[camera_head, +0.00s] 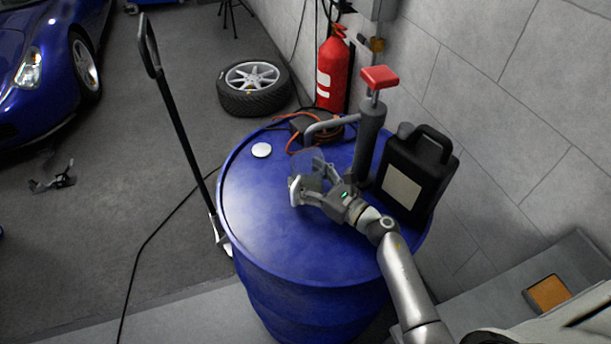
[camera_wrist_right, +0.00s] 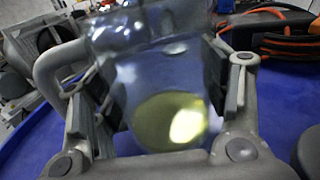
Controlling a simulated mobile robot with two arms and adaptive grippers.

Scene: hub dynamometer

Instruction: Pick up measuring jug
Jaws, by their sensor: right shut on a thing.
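The measuring jug (camera_head: 307,160) is clear and shows faintly at my right gripper, above the top of the blue drum (camera_head: 262,210). In the right wrist view the jug (camera_wrist_right: 150,65) stands between the two finger pads, with yellowish liquid low inside it. My right gripper (camera_head: 308,184) is shut on the jug, and it also shows in the wrist view (camera_wrist_right: 165,95). The fingers hide part of the jug in the head view. I cannot tell whether its base touches the drum. My left gripper is not in view.
A grey hand pump with a red handle (camera_head: 380,77) and a black canister (camera_head: 417,172) stand close right of my gripper. An orange cable lies at the drum's back. A red extinguisher (camera_head: 333,72) and a wheel (camera_head: 252,88) are behind. The drum's left top is mostly clear.

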